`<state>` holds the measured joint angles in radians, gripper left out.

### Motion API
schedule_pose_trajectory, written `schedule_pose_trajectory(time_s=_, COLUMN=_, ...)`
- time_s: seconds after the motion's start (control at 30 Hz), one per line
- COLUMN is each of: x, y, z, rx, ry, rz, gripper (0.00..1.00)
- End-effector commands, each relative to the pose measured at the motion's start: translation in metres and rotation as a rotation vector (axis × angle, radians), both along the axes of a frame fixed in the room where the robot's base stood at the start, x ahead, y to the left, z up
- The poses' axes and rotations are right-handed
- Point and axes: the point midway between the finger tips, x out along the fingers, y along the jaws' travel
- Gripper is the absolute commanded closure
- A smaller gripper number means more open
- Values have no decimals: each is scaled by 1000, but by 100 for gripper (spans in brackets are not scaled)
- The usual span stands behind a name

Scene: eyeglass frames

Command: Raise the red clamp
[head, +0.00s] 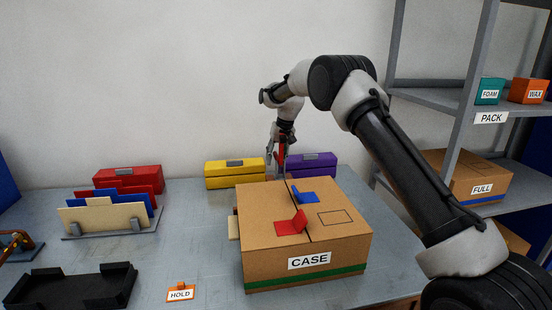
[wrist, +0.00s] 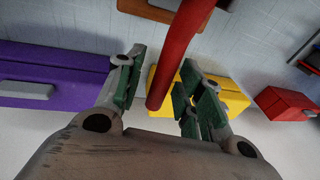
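A long red bar (wrist: 180,50) runs down between the fingers of my gripper (wrist: 160,85) in the wrist view, and its rounded end shows. The fingers stand apart, with a narrow gap visible between the bar and the left-hand finger. I see no clear grip on it. In the head view the red bar (head: 282,152) is upright at my gripper (head: 277,143), above the back edge of the case. Its lower end is too small to make out. A red piece with a raised flap (head: 291,224) sits on the case top. I cannot tell which red part is the clamp.
The cardboard case (head: 330,248) stands on the table, with a blue piece (head: 307,197) on top. Yellow (head: 233,180) and purple (head: 320,170) boxes stand behind it. A black tray (head: 72,290) and a HOLD tag (head: 181,294) lie left. Shelving (head: 440,98) stands right.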

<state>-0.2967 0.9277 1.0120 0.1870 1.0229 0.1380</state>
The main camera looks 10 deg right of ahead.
Motion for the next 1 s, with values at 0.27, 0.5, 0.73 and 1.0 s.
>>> schedule_pose_trajectory(time_s=0.27, x=-2, y=-4, z=18, rx=0, ry=-2, rz=0, gripper=63)
schedule_pose_trajectory(time_s=0.5, x=-8, y=-15, z=70, rx=1, ry=-3, rz=0, gripper=63)
schedule_pose_trajectory(time_s=0.73, x=-13, y=-23, z=107, rx=1, ry=-2, rz=0, gripper=63)
schedule_pose_trajectory(time_s=1.0, x=-15, y=-25, z=116, rx=0, ry=1, rz=0, gripper=63)
